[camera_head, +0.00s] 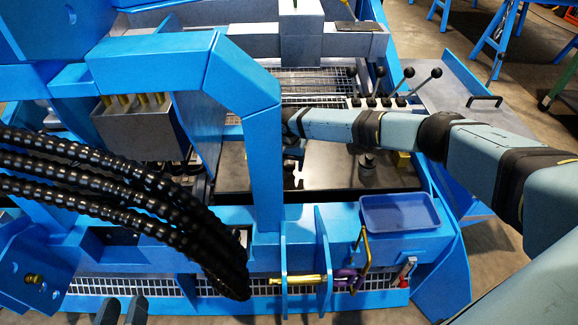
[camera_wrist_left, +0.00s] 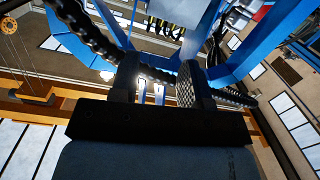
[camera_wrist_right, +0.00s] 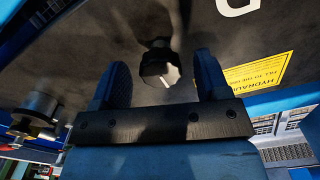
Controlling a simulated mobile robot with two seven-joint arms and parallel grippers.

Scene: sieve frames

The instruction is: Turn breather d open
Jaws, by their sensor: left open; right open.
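In the right wrist view a dark breather knob (camera_wrist_right: 158,62) with a pale end face stands out from the dark tank plate (camera_wrist_right: 195,22). Part of a white letter (camera_wrist_right: 236,6), maybe a D, shows on the plate near it. My right gripper (camera_wrist_right: 160,70) is open, with a finger on either side of the knob and visible gaps. In the head view this gripper is hidden behind the blue frame. Another knob (camera_wrist_right: 38,108) shows at the left of the right wrist view. My left gripper (camera_head: 122,312) is open and empty at the bottom left; the left wrist view (camera_wrist_left: 158,68) shows its fingers apart.
A blue arched frame (camera_head: 262,130) stands before the tank plate. Black hoses (camera_head: 120,190) hang at the left. Levers with black knobs (camera_head: 408,73) stand behind my right arm. A blue tray (camera_head: 400,212) sits at the front. A yellow hydraulic label (camera_wrist_right: 258,72) is near the right gripper.

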